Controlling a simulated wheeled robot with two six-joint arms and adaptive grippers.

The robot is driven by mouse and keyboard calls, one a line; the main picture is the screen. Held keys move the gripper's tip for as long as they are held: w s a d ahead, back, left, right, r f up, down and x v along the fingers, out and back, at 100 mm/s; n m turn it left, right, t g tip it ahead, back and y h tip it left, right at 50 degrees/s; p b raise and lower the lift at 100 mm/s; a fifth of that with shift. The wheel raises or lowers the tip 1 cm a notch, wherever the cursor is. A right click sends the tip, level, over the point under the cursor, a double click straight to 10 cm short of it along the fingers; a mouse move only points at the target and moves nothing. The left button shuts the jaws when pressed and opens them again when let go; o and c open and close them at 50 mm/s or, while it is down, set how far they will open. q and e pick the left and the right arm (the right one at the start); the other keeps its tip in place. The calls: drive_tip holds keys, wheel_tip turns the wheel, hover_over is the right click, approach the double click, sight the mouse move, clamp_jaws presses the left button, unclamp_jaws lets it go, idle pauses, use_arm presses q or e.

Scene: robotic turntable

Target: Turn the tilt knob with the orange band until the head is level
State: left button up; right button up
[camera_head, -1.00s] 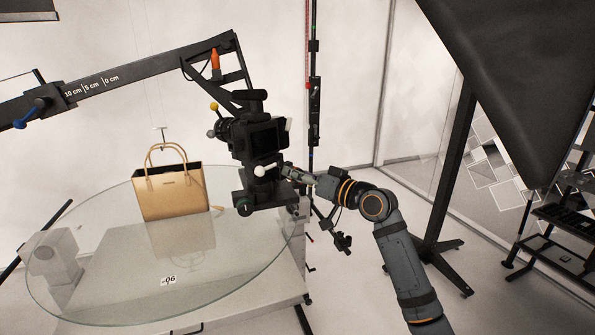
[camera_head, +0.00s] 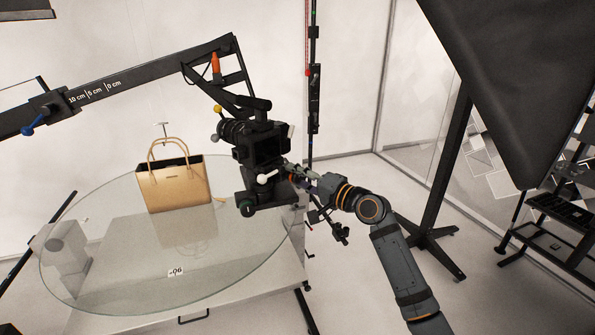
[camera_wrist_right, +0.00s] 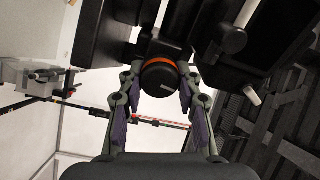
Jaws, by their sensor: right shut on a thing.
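The tilt knob (camera_wrist_right: 160,79) is a round black knob with an orange band, in the middle of the right wrist view. My right gripper (camera_wrist_right: 160,88) is shut on it, with one finger on each side. In the head view my right gripper (camera_head: 297,172) reaches in from the right to the side of the camera head. The head (camera_head: 262,200) is black and hangs at the end of the boom with a camera (camera_head: 258,145) on it. It looks slightly tilted. The knob is too small to make out in the head view. My left gripper is not in view.
A tan handbag (camera_head: 178,187) stands on the round glass turntable (camera_head: 110,285). The black boom arm (camera_head: 135,80) comes in from the left above it. A dark stand (camera_head: 447,180) and large dark panel (camera_head: 510,70) are on the right. Floor between them is clear.

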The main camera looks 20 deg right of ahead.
drive_tip(key=shift+r+m+p, duration=0.1)
drive_tip(key=shift+m+p, duration=0.2)
drive_tip(key=shift+m, duration=0.2)
drive_tip(key=o, duration=1.2)
drive_tip(key=shift+c, duration=0.2)
drive_tip(key=shift+d, duration=0.1)
drive_tip(key=v, duration=0.7)
drive_tip(key=shift+s, duration=0.25)
drive_tip(key=shift+w, duration=0.1)
